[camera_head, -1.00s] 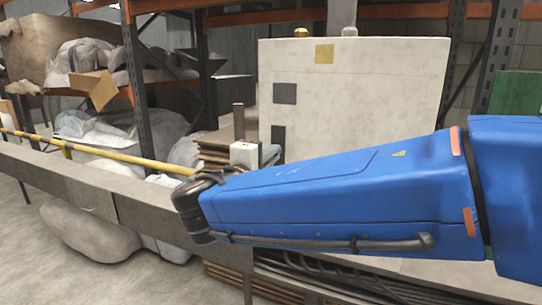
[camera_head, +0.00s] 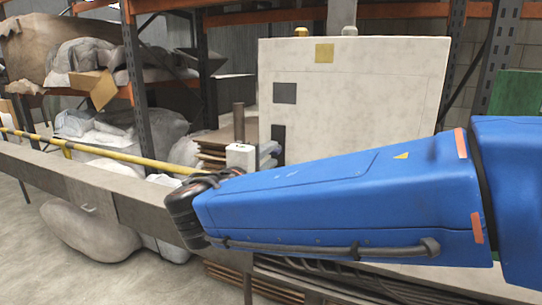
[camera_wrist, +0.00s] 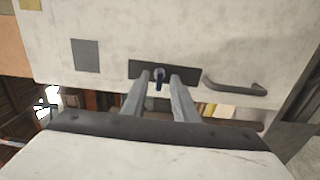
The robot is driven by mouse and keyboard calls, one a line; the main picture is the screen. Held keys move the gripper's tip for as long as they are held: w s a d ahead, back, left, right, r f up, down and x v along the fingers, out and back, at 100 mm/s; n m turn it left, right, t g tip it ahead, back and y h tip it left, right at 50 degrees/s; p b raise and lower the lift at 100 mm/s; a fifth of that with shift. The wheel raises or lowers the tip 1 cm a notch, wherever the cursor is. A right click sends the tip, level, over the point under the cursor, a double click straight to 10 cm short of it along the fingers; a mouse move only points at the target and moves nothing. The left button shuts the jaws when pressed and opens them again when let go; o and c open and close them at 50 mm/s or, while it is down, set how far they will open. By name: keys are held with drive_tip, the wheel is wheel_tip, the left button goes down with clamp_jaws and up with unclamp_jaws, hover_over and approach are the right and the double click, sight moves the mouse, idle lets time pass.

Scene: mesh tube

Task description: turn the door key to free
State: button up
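The door key (camera_wrist: 159,82) is a small dark blue-grey piece standing out from a black lock plate (camera_wrist: 194,76) on a pale cabinet door (camera_wrist: 185,38) in the wrist view. My gripper (camera_wrist: 160,77) points at the plate with its two grey fingers apart. One fingertip is on each side of the key, with a visible gap to it; whether the tips reach it in depth I cannot tell. In the head view the pale cabinet (camera_head: 360,95) stands behind my blue arm, which hides its lower part. The key cannot be made out there.
A dark door handle (camera_wrist: 236,87) lies right of the lock plate. A dark grey square (camera_wrist: 86,56) is on the door to the left. In the head view, a yellow rail (camera_head: 110,153) and a shelf rack with wrapped bundles (camera_head: 88,58) stand left.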

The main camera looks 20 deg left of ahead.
drive_tip(key=s+a, duration=0.1)
drive_tip(key=s, duration=1.5)
drive_tip(key=shift+a, duration=0.15)
drive_tip(key=w+d+f+m+g+h, duration=0.1)
drive_tip(key=w+d+f+m+g, duration=0.2)
drive_tip(key=d, duration=0.7)
drive_tip(key=w+d+f+m+g+h, duration=0.1)
drive_tip(key=w+d+f+g+h, duration=0.25)
drive_tip(key=d, duration=0.65)
drive_tip(key=w+d+f+m+g, duration=0.15)
drive_tip(key=w+d+f, duration=0.35)
drive_tip(key=d, duration=0.5)
drive_tip(key=s+d+f+m+g+y, duration=0.2)
drive_tip(key=s+d+f+m, duration=0.3)
drive_tip(key=d, duration=0.5)
drive_tip(key=s+d+f+m+g+y, duration=0.3)
drive_tip(key=s+d+f+m, duration=0.3)
drive_tip(key=s+d+f, duration=0.3)
drive_tip(key=shift+s+d+y, duration=0.35)
drive_tip(key=shift+d+y, duration=0.2)
drive_tip(key=shift+d, duration=0.55)
drive_tip(key=shift+o, duration=0.2)
drive_tip(key=shift+m, duration=0.25)
